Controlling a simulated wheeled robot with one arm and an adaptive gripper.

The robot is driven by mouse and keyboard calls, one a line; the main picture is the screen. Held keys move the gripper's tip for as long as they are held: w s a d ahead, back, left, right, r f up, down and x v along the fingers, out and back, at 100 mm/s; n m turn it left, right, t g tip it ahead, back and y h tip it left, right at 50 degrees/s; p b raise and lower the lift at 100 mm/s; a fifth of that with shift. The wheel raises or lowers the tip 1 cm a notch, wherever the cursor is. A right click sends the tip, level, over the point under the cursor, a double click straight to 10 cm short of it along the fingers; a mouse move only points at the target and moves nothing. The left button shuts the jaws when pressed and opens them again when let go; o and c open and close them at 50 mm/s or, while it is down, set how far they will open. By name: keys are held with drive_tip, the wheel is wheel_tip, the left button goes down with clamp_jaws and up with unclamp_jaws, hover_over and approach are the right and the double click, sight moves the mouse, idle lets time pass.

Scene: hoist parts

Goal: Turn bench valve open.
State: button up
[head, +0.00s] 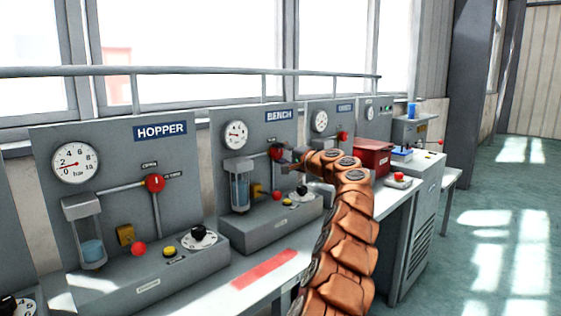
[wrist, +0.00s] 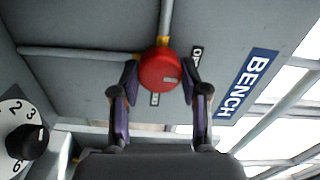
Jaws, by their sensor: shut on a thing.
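The bench valve is a round red knob on a grey pipe, on the panel labelled BENCH (head: 279,115). In the wrist view the red knob (wrist: 160,70) sits between the two fingers of my gripper (wrist: 160,82), which touch it on both sides. In the head view my gripper (head: 288,156) reaches the red knob (head: 276,153) from the right, and my arm partly hides the panel there. Small labels beside the knob are partly covered by the fingers.
The HOPPER panel (head: 160,131) stands to the left with its own red valve knob (head: 155,183). A black-knobbed dial (wrist: 28,141) is left of my fingers in the wrist view. A red box (head: 373,158) stands farther right on the bench. Open floor lies at right.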

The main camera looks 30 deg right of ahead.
sight(280, 152)
drive_tip(key=shift+n, duration=0.3)
idle(0.4)
drive_tip(key=o, duration=1.1)
drive_tip(key=shift+o, duration=0.2)
drive_tip(key=shift+s, duration=0.1)
drive_tip(key=shift+s+d+r, duration=0.1)
drive_tip(key=shift+s+r, duration=0.05)
drive_tip(key=shift+s, duration=0.3)
drive_tip(key=shift+s+d, duration=0.15)
drive_tip(key=shift+s, duration=0.45)
drive_tip(key=shift+s+d, duration=0.2)
drive_tip(key=shift+s, duration=0.45)
drive_tip(key=v, duration=0.8)
